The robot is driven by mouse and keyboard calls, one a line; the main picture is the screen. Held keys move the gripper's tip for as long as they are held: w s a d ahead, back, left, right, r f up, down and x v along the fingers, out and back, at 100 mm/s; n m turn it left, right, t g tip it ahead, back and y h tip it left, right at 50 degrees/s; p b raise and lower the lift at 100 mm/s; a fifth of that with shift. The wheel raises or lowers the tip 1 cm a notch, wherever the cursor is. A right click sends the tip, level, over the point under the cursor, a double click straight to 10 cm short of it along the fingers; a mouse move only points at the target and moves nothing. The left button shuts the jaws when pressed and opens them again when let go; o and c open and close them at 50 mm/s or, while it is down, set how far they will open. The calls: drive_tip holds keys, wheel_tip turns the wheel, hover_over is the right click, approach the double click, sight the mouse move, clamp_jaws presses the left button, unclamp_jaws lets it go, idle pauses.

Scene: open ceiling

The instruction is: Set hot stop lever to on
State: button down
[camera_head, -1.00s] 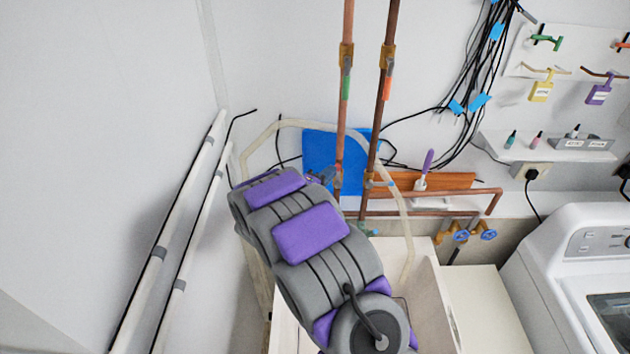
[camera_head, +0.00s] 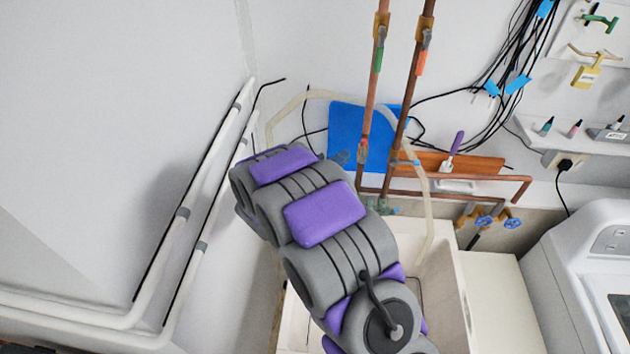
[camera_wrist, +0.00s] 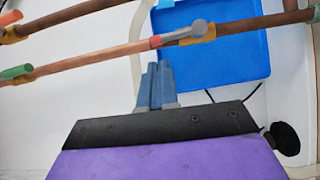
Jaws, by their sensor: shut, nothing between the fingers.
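Two copper pipes run up the wall. The left one carries a green lever (camera_head: 378,60) and the right one an orange-red lever (camera_head: 421,62), both hanging down along their pipes. In the wrist view, the green lever (camera_wrist: 15,72) and orange-red lever (camera_wrist: 10,18) are at the left edge. No hot label is readable. My gripper (camera_wrist: 155,65) is shut and empty, its blue-grey tips close to the red band; contact is unclear. My arm partly hides it in the head view (camera_head: 341,158).
A blue panel (camera_head: 346,130) is behind the pipes. A pale hose (camera_head: 300,98) loops nearby. Black cables (camera_head: 500,75) hang to the right. Blue round valve handles (camera_head: 512,223), a basin (camera_head: 448,275) and a white machine (camera_head: 590,260) are lower right. White pipes (camera_head: 215,170) line the left wall.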

drive_tip(key=v, duration=1.1)
drive_tip(key=shift+a, duration=0.15)
drive_tip(key=shift+f, duration=0.15)
drive_tip(key=w+a+f+m+y+b, duration=0.3)
drive_tip(key=w+a+y+b, duration=0.3)
drive_tip(key=y, duration=0.4)
drive_tip(key=s+a+g+y+b, duration=0.35)
drive_tip(key=s+y, duration=0.25)
drive_tip(key=s, duration=0.4)
drive_tip(key=s+d+f+m+g+h+b, duration=0.1)
drive_tip(key=s+d+f+m+g+b, duration=0.1)
drive_tip(key=s+d, duration=0.4)
drive_tip(key=s+d+f+m+g+h+b, duration=0.1)
drive_tip(key=s+d+g, duration=0.4)
drive_tip(key=s, duration=1.1)
drive_tip(key=s+d+f+m+g+h+b, duration=0.1)
drive_tip(key=s+d+f+m+g+b, duration=0.1)
drive_tip(key=s+d, duration=0.6)
drive_tip(key=s+f+g+b, duration=0.1)
drive_tip(key=s+g+b, duration=0.1)
drive_tip(key=s, duration=0.2)
drive_tip(key=shift+f+m, duration=0.35)
drive_tip(key=shift+m, duration=0.05)
